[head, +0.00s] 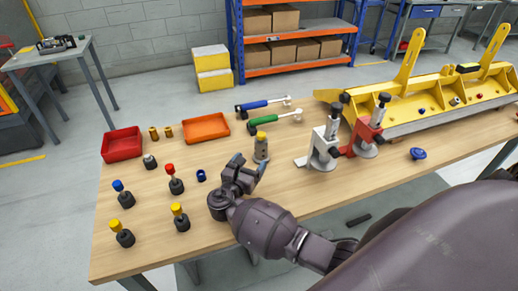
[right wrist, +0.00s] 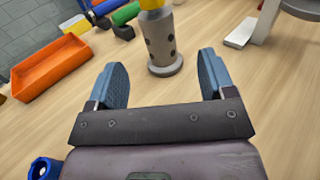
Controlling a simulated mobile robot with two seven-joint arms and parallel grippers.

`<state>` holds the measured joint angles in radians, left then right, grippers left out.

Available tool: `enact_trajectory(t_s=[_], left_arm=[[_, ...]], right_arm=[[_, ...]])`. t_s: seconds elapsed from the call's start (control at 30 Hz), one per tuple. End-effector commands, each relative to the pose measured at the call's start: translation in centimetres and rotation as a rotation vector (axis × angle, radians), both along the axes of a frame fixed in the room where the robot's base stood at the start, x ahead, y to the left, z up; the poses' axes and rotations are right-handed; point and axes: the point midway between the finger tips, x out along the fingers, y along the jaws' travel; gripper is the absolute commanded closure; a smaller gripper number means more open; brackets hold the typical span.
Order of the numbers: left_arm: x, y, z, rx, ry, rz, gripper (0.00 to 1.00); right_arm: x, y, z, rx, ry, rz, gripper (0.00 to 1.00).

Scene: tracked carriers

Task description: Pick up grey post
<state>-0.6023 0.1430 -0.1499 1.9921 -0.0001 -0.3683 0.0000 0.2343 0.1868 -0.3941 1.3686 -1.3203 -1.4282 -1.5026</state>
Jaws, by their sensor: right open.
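The grey post (head: 261,149) stands upright on the wooden table, with a yellow cap on top and a round base. In the right wrist view the grey post (right wrist: 161,45) shows dark holes in its side and stands just beyond the fingertips, between their lines. My right gripper (head: 247,165) is open and empty in front of the post, low over the table. In the right wrist view its two blue-grey fingers (right wrist: 161,75) are spread wide, apart from the post. My left gripper is not in view.
An orange tray (head: 206,128) and red tray (head: 122,144) lie to the left. Blue (head: 258,103) and green (head: 268,119) handled tools lie behind the post. A grey-white clamp stand (head: 323,150) stands to its right. A blue ring (head: 201,176) and several capped posts are to the left.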

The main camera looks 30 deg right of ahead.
Motion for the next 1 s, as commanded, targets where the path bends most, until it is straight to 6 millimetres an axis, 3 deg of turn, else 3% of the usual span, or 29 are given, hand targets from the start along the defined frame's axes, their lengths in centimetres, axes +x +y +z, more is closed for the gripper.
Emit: enact_trajectory(t_s=[0.2, 0.7, 1.0], left_arm=[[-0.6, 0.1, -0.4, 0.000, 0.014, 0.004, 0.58], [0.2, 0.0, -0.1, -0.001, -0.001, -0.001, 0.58], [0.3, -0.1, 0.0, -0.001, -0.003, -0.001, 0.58]], right_arm=[[1.7, -2.8, 0.0, -0.003, 0.001, -0.002, 0.24], [4.7, -7.1, -0.2, 0.000, 0.000, -0.002, 0.24], [5.0, -7.7, -0.2, 0.001, 0.001, -0.002, 0.24]])
